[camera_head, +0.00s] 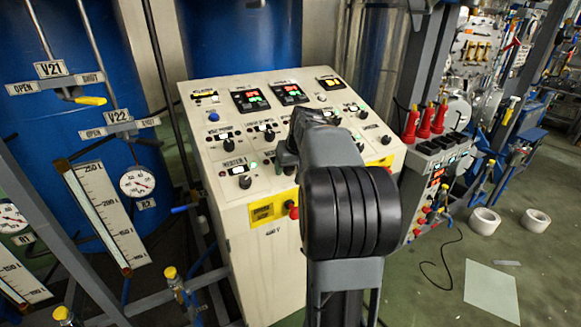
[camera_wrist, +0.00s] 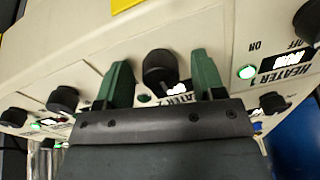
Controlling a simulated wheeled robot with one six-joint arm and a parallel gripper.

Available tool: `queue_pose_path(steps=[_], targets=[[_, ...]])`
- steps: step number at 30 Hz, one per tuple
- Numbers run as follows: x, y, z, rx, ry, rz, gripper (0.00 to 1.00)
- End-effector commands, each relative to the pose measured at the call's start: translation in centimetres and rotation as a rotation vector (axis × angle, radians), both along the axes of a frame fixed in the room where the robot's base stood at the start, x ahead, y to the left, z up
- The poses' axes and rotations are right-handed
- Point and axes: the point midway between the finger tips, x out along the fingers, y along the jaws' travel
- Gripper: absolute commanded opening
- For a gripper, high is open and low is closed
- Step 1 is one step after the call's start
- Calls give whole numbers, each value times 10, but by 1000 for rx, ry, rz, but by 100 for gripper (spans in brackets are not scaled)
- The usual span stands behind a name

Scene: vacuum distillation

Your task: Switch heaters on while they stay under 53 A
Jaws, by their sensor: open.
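The cream control panel (camera_head: 205,150) has rows of black knobs and small displays. The heater 1 knob (camera_head: 245,182) is at the panel's front left, and its green lamp (camera_head: 254,165) is lit. In the wrist view, the picture is upside down and the heater 1 lamp (camera_wrist: 247,72) glows at the right. My gripper (camera_wrist: 160,75) is open, with its two green fingers on either side of a black knob (camera_wrist: 160,66). Whether they touch it I cannot tell. Its label is partly hidden, and a small lamp (camera_wrist: 144,98) beside it looks dark. In the head view my arm hides this knob.
Displays with red and green digits (camera_head: 250,99) (camera_head: 290,93) and one with yellow digits (camera_head: 329,83) line the panel's back; their numbers are too small to read. Neighbouring knobs (camera_wrist: 63,99) (camera_wrist: 273,103) sit close to my fingers. A red emergency button (camera_head: 293,211) is on the front face.

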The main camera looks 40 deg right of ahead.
Motion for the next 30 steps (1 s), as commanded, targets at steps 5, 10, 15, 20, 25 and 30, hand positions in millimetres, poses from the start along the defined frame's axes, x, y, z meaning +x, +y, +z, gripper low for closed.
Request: queue_pose_path(steps=[5, 10, 15, 20, 25, 30], targets=[[0, 0, 0, 0, 0, 0, 56], [0, 0, 0, 0, 0, 0, 40], [0, 0, 0, 0, 0, 0, 23], [0, 0, 0, 0, 0, 0, 13], [0, 0, 1, 8, -1, -21, 13], [0, 0, 1, 37, -5, -93, 13]])
